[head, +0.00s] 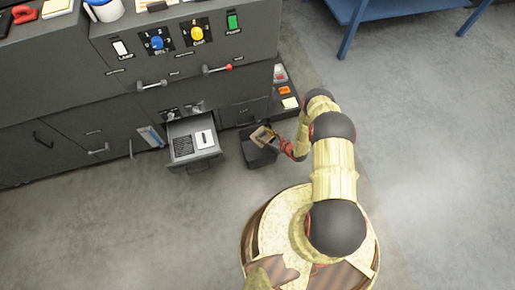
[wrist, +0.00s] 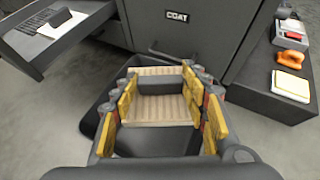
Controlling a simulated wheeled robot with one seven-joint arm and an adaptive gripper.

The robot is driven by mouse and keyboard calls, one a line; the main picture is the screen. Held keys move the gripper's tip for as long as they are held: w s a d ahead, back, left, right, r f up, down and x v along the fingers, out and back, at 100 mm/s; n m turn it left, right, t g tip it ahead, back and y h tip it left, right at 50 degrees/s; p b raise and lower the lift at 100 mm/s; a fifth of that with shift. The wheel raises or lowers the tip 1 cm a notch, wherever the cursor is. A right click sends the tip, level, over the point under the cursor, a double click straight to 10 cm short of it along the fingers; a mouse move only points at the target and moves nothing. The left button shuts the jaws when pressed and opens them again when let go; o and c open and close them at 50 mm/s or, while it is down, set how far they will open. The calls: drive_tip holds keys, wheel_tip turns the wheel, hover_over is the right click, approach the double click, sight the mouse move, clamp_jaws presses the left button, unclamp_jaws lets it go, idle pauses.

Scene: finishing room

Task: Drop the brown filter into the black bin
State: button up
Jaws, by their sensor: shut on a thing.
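The brown filter (head: 262,136) is a flat, light-brown framed piece. My gripper (head: 273,138) is shut on it, and the filter shows between the yellow finger pads in the wrist view (wrist: 160,109). The black bin (head: 259,157) stands on the floor in front of the cabinets. The filter is over the bin's opening in both views. In the wrist view the bin (wrist: 92,112) shows around and below my gripper (wrist: 163,88), which hides part of it. How high the filter is above the rim is hard to tell.
An open drawer (head: 194,158) with a white item in it juts out left of the bin. A low dark shelf (wrist: 268,100) with an orange thing (wrist: 291,59) and a pale block (wrist: 292,84) stands at right. The grey cabinet (wrist: 190,30) is close behind. Floor at right is clear.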

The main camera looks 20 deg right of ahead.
sight(265, 139)
wheel_tip(265, 139, down, 4)
drive_tip(key=shift+f+b, duration=0.1)
drive_tip(key=shift+b, duration=1.05)
drive_tip(key=o, duration=1.2)
drive_tip(key=shift+o, duration=0.2)
drive_tip(key=v, duration=1.2)
drive_tip(key=shift+s, duration=0.1)
